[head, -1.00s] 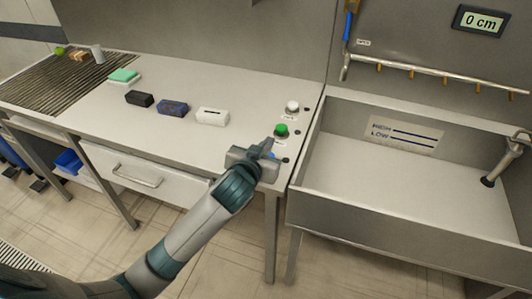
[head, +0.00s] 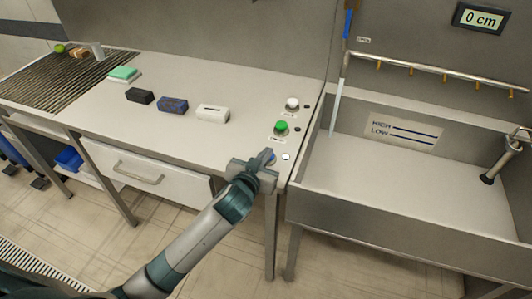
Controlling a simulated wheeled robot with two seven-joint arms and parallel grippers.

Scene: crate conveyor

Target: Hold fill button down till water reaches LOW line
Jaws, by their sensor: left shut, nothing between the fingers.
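My left gripper (head: 265,157) is shut and empty, its fingertips at a blue button (head: 273,159) on the counter's right front corner. The fingers hide most of that button. The small lamp (head: 285,156) beside it is lit pale. A pale blue stream of water (head: 336,108) falls from the pipe into the steel sink (head: 350,215). The LOW line (head: 412,136) is the lower of two lines on the plate on the sink's back wall. The display (head: 482,18) reads 0 cm. The sink floor looks bare. My right gripper is out of view.
A green button (head: 281,127) and a white button (head: 292,104) sit behind the blue one, their lamps dark. A white block (head: 212,113), a blue patterned block (head: 173,104) and a black block (head: 139,96) lie on the counter to the left.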

